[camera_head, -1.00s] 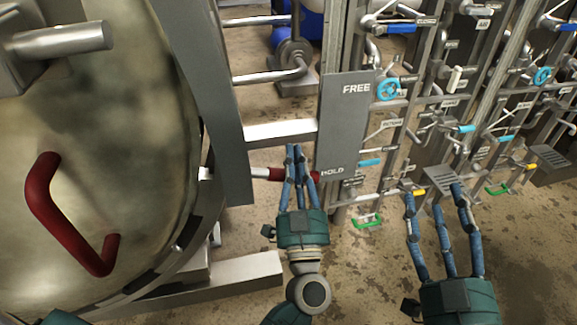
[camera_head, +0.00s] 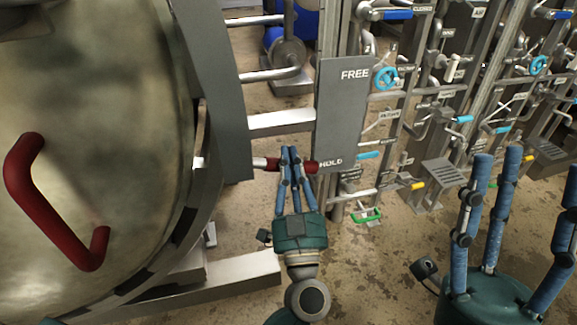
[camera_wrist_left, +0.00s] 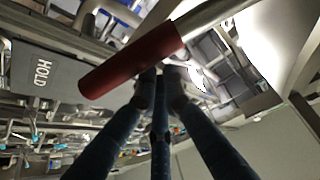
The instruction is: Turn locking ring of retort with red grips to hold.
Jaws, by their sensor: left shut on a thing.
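The retort's large round door (camera_head: 110,90) fills the left of the head view, with a curved ring and grey plate along its right edge. A metal lever with a red grip (camera_head: 312,167) sticks out to the right from this edge. The grip's end lies beside the word HOLD, low on the grey sign plate (camera_head: 342,115); FREE is at its top. My left gripper (camera_head: 290,152) is shut on the red grip, its fingers hiding the grip's middle. The left wrist view shows the red grip (camera_wrist_left: 130,62) across the fingers. My right gripper (camera_head: 530,170) is open and empty at the right.
A fixed red handle (camera_head: 40,200) is on the door face. Pipes, valves and a blue handwheel (camera_head: 385,78) fill the rack behind the sign and to the right. A metal beam (camera_head: 215,285) runs low at the door's foot. Bare floor shows below the sign.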

